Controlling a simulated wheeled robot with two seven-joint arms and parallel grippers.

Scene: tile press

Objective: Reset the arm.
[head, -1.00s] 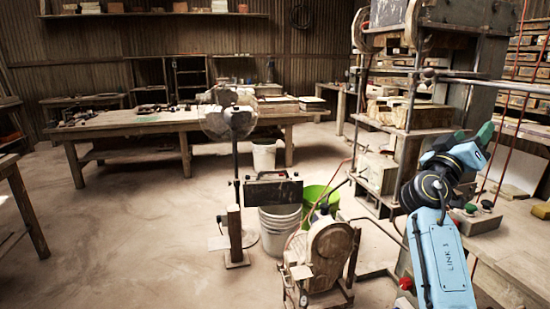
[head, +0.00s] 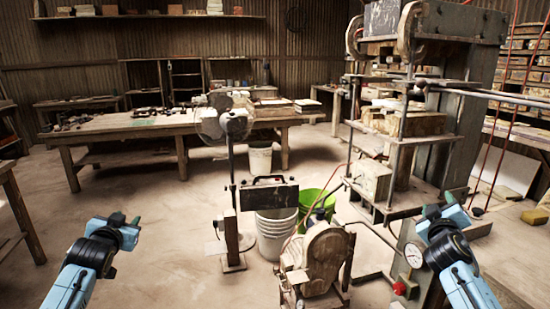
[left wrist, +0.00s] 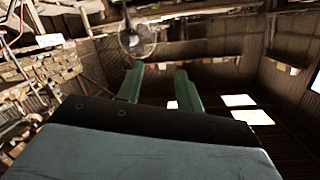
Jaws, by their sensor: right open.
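My left gripper (head: 127,219) is at the lower left of the head view, above bare floor. Its two green fingers (left wrist: 159,88) stand apart with nothing between them in the left wrist view. My right gripper (head: 449,198) is at the lower right of the head view, in front of the press frame. Its fingers point away from me and are small in the picture; it is open and I see nothing held. The tile press (head: 445,130) stands upright on the right, with metal posts and a thick block.
A pedestal fan (head: 232,126) stands near the middle, also seen in the left wrist view (left wrist: 137,38). A long workbench (head: 110,130) is behind. Floor at left is clear.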

